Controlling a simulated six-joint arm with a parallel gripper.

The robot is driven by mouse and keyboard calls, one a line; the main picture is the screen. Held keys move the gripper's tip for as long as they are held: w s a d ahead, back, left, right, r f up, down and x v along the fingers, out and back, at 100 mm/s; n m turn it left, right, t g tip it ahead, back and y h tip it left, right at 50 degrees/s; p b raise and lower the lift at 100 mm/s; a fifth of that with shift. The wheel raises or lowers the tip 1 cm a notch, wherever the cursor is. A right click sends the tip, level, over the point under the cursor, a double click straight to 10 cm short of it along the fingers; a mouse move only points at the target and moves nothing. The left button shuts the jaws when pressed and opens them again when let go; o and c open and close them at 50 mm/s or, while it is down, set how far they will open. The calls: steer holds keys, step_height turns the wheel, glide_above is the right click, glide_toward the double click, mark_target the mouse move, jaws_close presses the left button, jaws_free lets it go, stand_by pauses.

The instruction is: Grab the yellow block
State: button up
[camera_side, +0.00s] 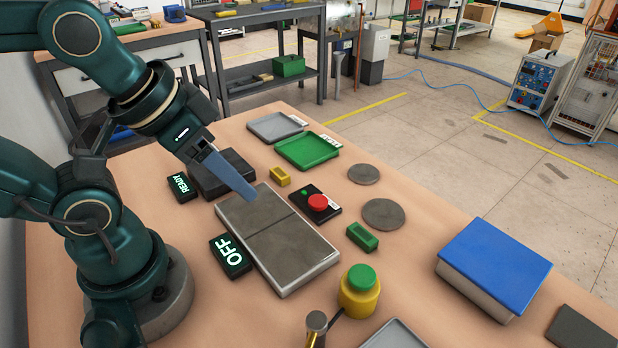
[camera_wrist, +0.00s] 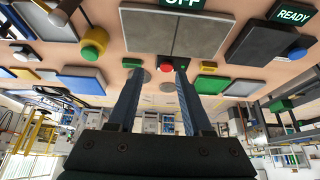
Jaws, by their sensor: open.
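The yellow block (camera_side: 280,177) is small and lies on the tan table, between the dark box and the red-button panel in the side view. In the wrist view the yellow block (camera_wrist: 208,64) shows small, right of the fingers and beyond their tips. My gripper (camera_side: 250,194) is above the grey two-part plate, left of and nearer than the block in the side view. In the wrist view my gripper (camera_wrist: 159,76) has its two blue fingers spread with nothing between them. The gripper does not touch the block.
The two-part plate (camera_side: 285,262) lies under my gripper. The red-button panel (camera_side: 301,197), dark box (camera_side: 220,172), green tray (camera_side: 308,151) and green block (camera_side: 362,237) are close by. A yellow pot with a green top (camera_side: 359,298) and a blue-topped box (camera_side: 492,262) stand nearer the front.

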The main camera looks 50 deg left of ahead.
steer(key=o, duration=0.7)
steer(key=w+a+r+m, duration=0.1)
steer(key=w+r+m, duration=0.1)
steer(key=w+r, duration=0.25)
steer(key=n+g, duration=0.2)
steer(key=g, duration=0.4)
glide_above(280, 172)
step_height(280, 172, down, 15)
steer(key=shift+f, duration=2.45)
